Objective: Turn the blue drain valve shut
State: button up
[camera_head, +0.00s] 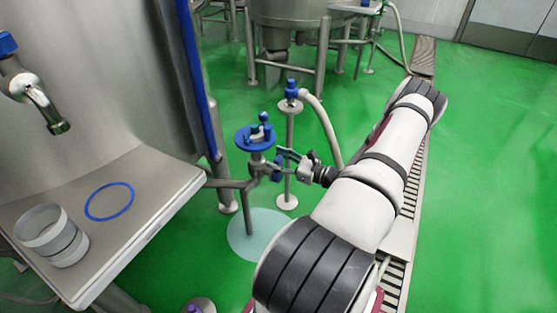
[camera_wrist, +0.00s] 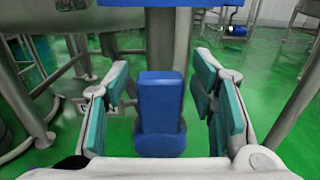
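The blue drain valve handle (camera_wrist: 160,115) stands upright between my gripper's fingers in the wrist view, in front of a vertical steel pipe. In the head view a small part of the blue valve (camera_head: 276,172) shows beside my fingertips, below a blue disc; the rest is hard to make out. My gripper (camera_head: 284,158) reaches in from the right. In the wrist view my gripper (camera_wrist: 162,85) is open, with teal pads on both sides of the handle. A gap shows on each side, and neither pad visibly touches it.
The blue disc (camera_head: 255,138) tops the pipe just above my gripper. A second blue-topped post (camera_head: 290,110) with a white hose stands close behind. A steel shelf (camera_head: 130,225) holds a blue ring (camera_head: 109,187) and clear cylinders (camera_head: 50,232). Green floor lies open at the back right.

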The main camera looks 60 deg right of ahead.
grip_shut()
jog(key=shift+d, duration=0.15)
jog(key=m, duration=0.1)
jog(key=d+m, duration=0.2)
jog(key=shift+w+d+f+m, duration=0.1)
jog(key=shift+f+m, duration=0.15)
jog(key=shift+m, duration=0.05)
jog(key=d+f+m+b, duration=0.5)
jog(key=f+m+b, duration=0.1)
jog(key=m, duration=0.8)
jog(key=shift+w+f, duration=0.15)
jog(key=shift+f, duration=0.5)
jog(key=shift+m, duration=0.3)
jog(key=shift+o, duration=0.8)
grip_release()
